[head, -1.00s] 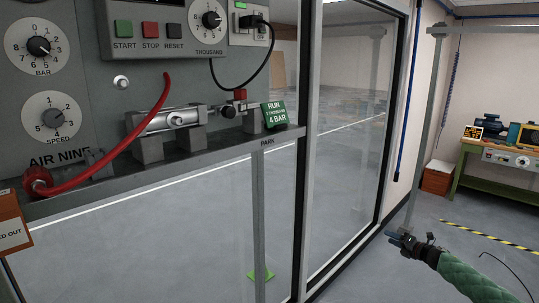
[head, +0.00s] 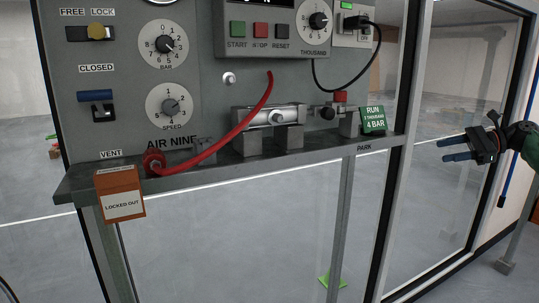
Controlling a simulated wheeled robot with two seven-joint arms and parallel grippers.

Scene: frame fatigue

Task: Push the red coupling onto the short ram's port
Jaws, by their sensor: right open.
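The red coupling (head: 154,163) is at the lower end of the red hose (head: 222,140), on the left part of the grey shelf below AIR NINE. The hose rises from it, passing in front of the short silver ram (head: 262,117), up to the panel. The ram lies level on grey blocks above the shelf. Its port cannot be made out clearly. My right gripper (head: 452,149) is open and empty at the far right, fingers pointing left, well apart from the coupling and ram. My left gripper is out of view.
The shelf (head: 190,176) carries an orange LOCKED OUT tag box (head: 121,193) at its left front and a green RUN card (head: 373,119) at right. Metal frame posts (head: 402,150) stand between my right gripper and the panel's right end. A black cable (head: 345,88) loops beside the dials.

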